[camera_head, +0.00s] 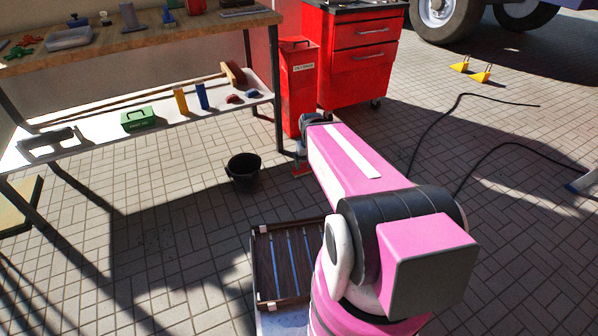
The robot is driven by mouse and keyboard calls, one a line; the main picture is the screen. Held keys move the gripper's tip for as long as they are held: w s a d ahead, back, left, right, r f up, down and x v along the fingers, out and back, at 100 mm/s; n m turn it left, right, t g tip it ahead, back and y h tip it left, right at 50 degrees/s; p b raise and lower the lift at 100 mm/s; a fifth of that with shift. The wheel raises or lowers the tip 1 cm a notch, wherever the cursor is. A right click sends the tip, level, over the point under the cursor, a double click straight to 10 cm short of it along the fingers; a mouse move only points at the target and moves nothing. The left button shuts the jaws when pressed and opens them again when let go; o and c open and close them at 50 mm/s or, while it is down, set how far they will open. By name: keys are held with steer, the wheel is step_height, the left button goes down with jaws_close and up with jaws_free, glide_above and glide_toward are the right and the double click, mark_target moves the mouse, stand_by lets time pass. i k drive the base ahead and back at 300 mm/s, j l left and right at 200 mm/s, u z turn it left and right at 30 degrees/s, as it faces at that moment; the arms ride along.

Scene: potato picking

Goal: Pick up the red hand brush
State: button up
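My pink arm reaches away from me toward the red bin, and its far end with my gripper (300,152) is small and partly hidden behind the arm's forearm. A small red thing (302,170), possibly the red hand brush, shows just below the gripper. I cannot tell whether it is held or lies on the paving. The fingers are too small to show whether they are open or shut.
A workbench (140,38) with a white lower shelf (100,131) stands at left. A red bin (299,90) and red tool cabinet (362,60) stand behind the gripper. A black bucket (243,172) stands on the paving. A slatted crate (262,268) is near my base. Black cables (520,145) lie at right.

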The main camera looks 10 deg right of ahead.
mark_target(304, 170)
steer(key=u, duration=1.25)
steer(key=z, duration=1.4)
steer(key=i+j+z, duration=0.15)
steer(key=j, duration=0.15)
steer(key=i+j+z, duration=0.1)
steer(key=j, duration=0.2)
steer(key=i+j+z, duration=0.15)
steer(key=j, duration=0.2)
steer(key=j+z, duration=0.1)
steer(key=j, duration=0.2)
steer(key=i, duration=0.05)
